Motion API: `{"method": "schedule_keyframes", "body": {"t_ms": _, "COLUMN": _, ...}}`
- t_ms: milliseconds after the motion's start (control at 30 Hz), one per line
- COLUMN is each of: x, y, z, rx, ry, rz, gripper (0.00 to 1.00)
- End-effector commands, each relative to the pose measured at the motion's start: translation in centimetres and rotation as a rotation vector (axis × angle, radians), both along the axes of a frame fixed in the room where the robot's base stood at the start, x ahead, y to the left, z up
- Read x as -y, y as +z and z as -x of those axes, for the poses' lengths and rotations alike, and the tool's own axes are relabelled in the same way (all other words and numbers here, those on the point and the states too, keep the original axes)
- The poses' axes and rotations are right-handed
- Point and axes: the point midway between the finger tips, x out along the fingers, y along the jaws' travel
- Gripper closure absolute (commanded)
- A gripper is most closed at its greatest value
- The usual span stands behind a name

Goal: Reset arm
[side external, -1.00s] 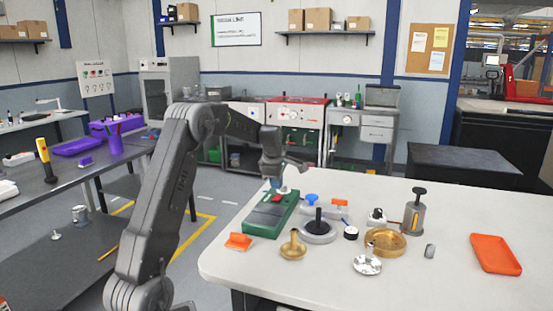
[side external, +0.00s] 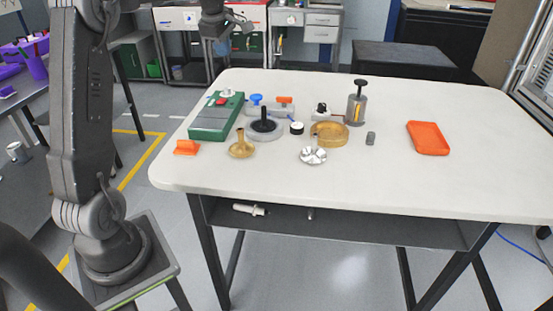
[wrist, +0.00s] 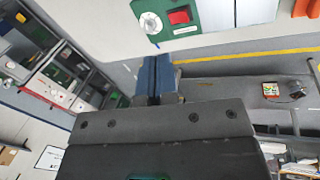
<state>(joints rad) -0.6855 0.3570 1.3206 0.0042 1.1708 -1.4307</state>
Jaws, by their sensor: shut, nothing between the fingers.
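My gripper (wrist: 153,75) shows in the wrist view with its two blue fingers together and nothing between them. In the side view the end of my arm is near the top edge, above and beyond the back left of the white table (side external: 400,185), clear of everything on it. A green housing (side external: 217,117) with a red button and a silver knob lies at the table's left. It also shows at the top of the wrist view (wrist: 160,25), apart from my fingers.
On the table are an orange wedge (side external: 187,148), brass funnel (side external: 241,149), grey disc with black knob (side external: 264,130), brass ring (side external: 329,134), silver part (side external: 313,155), grey plunger cylinder (side external: 357,108) and orange tray (side external: 428,138).

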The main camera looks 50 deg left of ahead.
Motion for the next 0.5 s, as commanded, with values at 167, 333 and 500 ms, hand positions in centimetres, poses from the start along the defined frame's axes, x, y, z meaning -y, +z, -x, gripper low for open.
{"method": "schedule_keyframes", "body": {"t_ms": 167, "x": 11.0, "y": 2.6, "z": 2.2, "rx": -0.015, "ry": -0.466, "rz": -0.109, "gripper": 1.00}}
{"method": "schedule_keyframes", "body": {"t_ms": 333, "x": 20.1, "y": 2.8, "z": 6.8, "rx": -0.028, "ry": -0.922, "rz": -0.234, "gripper": 1.00}}
{"method": "schedule_keyframes", "body": {"t_ms": 500, "x": 27.2, "y": 1.0, "z": 12.9, "rx": -0.034, "ry": -1.369, "rz": -0.378, "gripper": 1.00}}
